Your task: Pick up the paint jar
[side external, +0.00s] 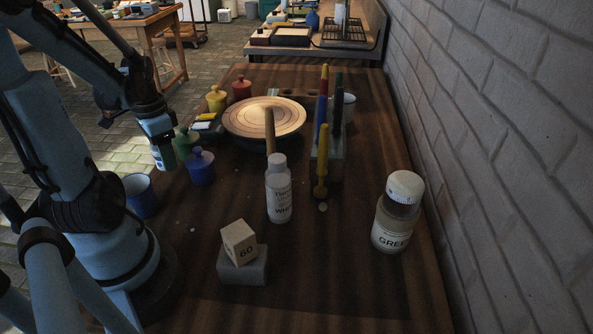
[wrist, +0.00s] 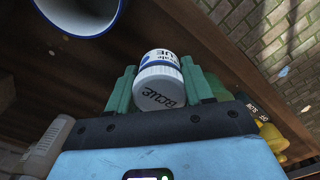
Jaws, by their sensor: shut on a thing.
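A paint jar (wrist: 161,88) with a white lid lettered BLUE is between the two green fingers of my gripper (wrist: 160,84) in the wrist view. The fingers are shut on it, one at each side. In the side external view, my gripper (side external: 163,156) hangs at the left edge of the wooden table, left of a green lidded pot (side external: 186,143). The jar cannot be made out there. Another jar with a white lid, labelled GREE... (side external: 393,222), stands upright at the right of the table.
A blue mug (side external: 140,196) stands near my base; its rim (wrist: 82,32) shows in the wrist view.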

